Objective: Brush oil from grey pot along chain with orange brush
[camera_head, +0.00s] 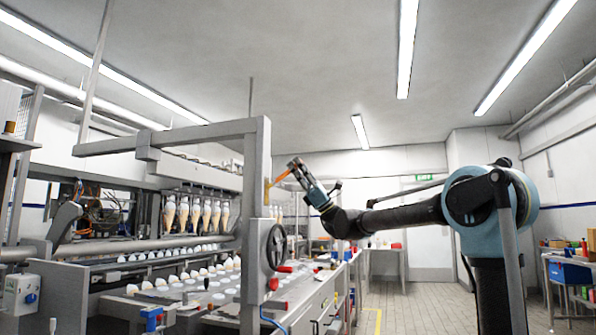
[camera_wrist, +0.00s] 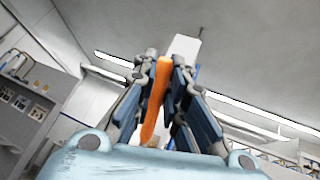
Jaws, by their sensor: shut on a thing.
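My gripper (camera_head: 293,164) is raised beside the upright post of the machine frame, shut on the orange brush (camera_head: 281,178). The brush slants down and left from the fingers, and its lower end appears in front of or close to the post; I cannot tell if it touches. In the wrist view the orange handle (camera_wrist: 156,108) lies between the two fingers (camera_wrist: 162,80). A pale block (camera_wrist: 184,47) shows beyond the fingertips; I cannot tell if it belongs to the brush. I cannot make out the grey pot or the chain in either view.
The grey machine frame (camera_head: 262,145) stands left of my gripper, with a handwheel (camera_head: 276,246) low on its post. Several cones (camera_head: 195,214) hang in a row inside. White pieces cover the bed below. Open floor (camera_head: 400,300) lies to the right.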

